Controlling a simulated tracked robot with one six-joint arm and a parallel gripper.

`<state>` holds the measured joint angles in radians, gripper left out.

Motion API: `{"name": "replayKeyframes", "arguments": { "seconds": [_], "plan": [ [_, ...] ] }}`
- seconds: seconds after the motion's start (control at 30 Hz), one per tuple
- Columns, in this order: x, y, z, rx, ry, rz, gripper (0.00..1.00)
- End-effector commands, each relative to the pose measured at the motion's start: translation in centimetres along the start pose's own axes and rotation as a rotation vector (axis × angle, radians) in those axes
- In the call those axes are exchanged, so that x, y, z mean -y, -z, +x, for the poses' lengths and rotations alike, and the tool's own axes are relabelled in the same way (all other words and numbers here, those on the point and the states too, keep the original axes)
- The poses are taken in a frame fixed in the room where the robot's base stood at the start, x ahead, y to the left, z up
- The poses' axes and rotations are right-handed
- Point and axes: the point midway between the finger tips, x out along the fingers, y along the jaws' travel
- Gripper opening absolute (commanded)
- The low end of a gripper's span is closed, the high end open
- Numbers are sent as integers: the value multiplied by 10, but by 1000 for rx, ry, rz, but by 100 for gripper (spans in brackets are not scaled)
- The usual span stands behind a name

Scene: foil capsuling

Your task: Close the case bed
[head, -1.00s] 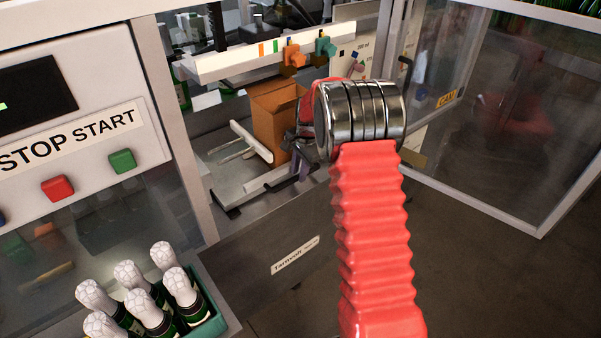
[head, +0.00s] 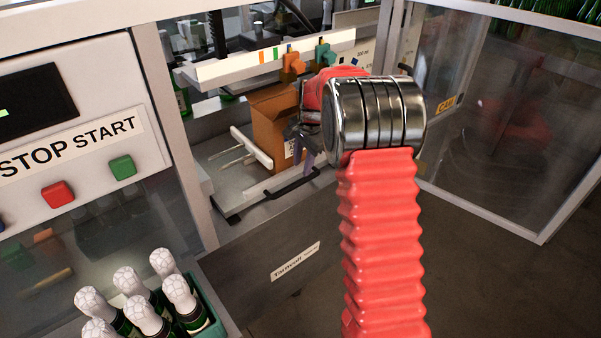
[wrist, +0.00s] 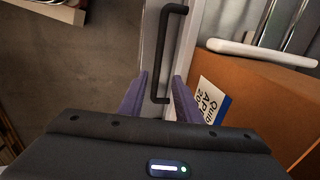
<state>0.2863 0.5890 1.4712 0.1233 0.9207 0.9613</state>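The case bed (head: 228,183) is a grey metal tray in the machine's opening, left of my gripper in the head view. Its pale front rail carries a black bar handle (head: 292,184), which also shows in the wrist view (wrist: 166,50). An orange-brown carton (head: 272,128) with a white and blue label stands on the bed. My gripper (head: 306,152) is beside the carton, its purple fingers partly hidden by my arm in the head view. In the wrist view my gripper (wrist: 158,90) is open, with the near end of the handle between its spread fingers; contact cannot be told.
A glazed door (head: 490,120) stands open at the right. A white rail (head: 265,60) with orange and teal knobs crosses above the carton. A green crate (head: 222,330) of foil-topped bottles is at the lower left, below the stop and start panel (head: 75,145). Floor is free at the lower right.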

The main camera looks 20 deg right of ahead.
Motion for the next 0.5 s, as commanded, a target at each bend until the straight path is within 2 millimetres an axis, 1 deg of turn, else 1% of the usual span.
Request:
{"name": "replayKeyframes", "arguments": {
  "seconds": [0.03, 0.1, 0.2, 0.3, 0.4, 0.5],
  "plan": [
    [1, 0, -10, -2, 3, 0, 31],
    [1, 0, -22, -1, 2, 0, 31],
    [1, 0, -39, -2, 3, 0, 31],
    [1, 0, -52, -1, 3, 0, 31],
    [1, 0, -60, -1, 2, 0, 31],
    [0, 0, -64, 0, 1, 0, 31]
  ]
}}
